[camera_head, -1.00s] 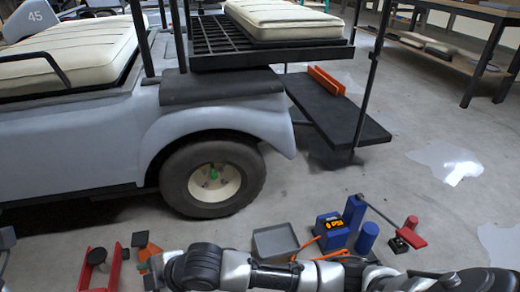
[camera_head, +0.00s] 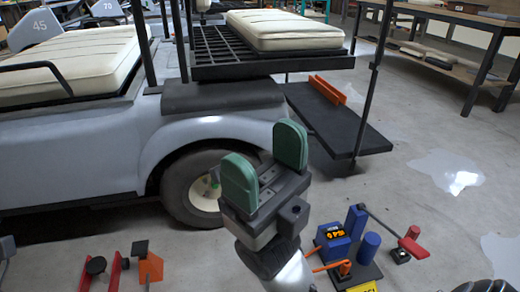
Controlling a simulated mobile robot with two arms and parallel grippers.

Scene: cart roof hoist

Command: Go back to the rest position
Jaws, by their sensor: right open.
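My right gripper (camera_head: 264,165) is raised in the lower middle of the head view, with its two green pads spread apart and nothing between them. It hides part of the rear wheel (camera_head: 194,188) of the pale grey-blue cart (camera_head: 90,140). Whether it touches the cart cannot be told, but it appears in front of it. My left gripper does not show.
On the floor stand a blue air pump (camera_head: 333,237) with an orange display, a red-handled tool (camera_head: 411,243), red stands (camera_head: 97,270) and an orange bracket (camera_head: 150,264). A black rear step (camera_head: 340,118) juts from the cart. A workbench (camera_head: 440,22) stands at the back right.

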